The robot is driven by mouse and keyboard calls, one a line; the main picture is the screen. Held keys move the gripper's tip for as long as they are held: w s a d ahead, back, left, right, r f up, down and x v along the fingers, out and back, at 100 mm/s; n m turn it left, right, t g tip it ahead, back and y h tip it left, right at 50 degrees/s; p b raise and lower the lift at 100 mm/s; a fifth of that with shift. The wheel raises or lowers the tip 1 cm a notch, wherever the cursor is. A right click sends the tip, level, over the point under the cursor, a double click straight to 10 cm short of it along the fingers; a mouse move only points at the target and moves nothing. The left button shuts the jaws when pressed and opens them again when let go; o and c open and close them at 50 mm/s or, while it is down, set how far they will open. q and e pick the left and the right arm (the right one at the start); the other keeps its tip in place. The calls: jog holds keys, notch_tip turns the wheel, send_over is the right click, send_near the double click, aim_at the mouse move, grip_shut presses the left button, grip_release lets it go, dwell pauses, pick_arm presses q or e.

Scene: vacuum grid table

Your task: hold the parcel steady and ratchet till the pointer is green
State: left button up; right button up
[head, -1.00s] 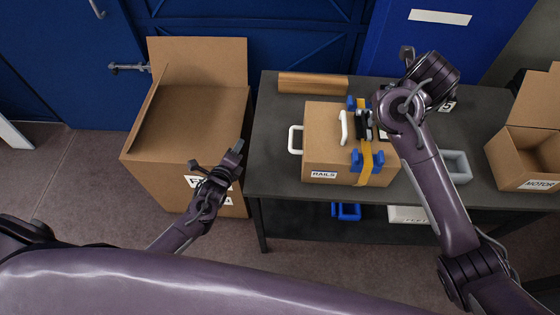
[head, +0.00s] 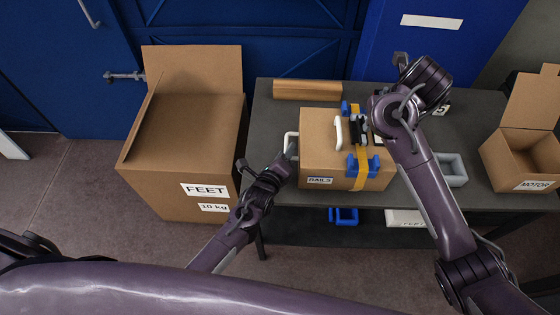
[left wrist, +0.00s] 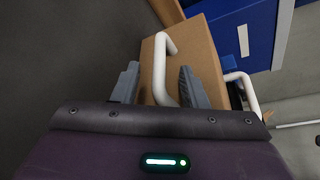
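The parcel (head: 318,150), a cardboard box labelled RAILS, sits on the grey table with a yellow strap (head: 363,155) round it. A black ratchet (head: 358,127) is on the strap. My left gripper (head: 289,153) is at the white handle on the parcel's left side. In the left wrist view, its two grey fingers (left wrist: 158,86) are open, with the white side handle (left wrist: 160,65) between them and gaps showing. My right wrist is over the parcel's right side; its fingertips are hidden or cannot be told from the ratchet. The pointer cannot be made out.
A white handle (head: 339,132) and blue corner pieces (head: 350,166) are on the parcel. A brown bar (head: 307,90) lies behind it, a grey tray (head: 451,170) to its right. A large open FEET box (head: 180,150) stands left, an open MOTOR box (head: 530,155) right.

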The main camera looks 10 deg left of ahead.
pick_arm(q)
jog(key=shift+w+f, duration=0.1)
jog(key=shift+w, duration=0.45)
grip_shut()
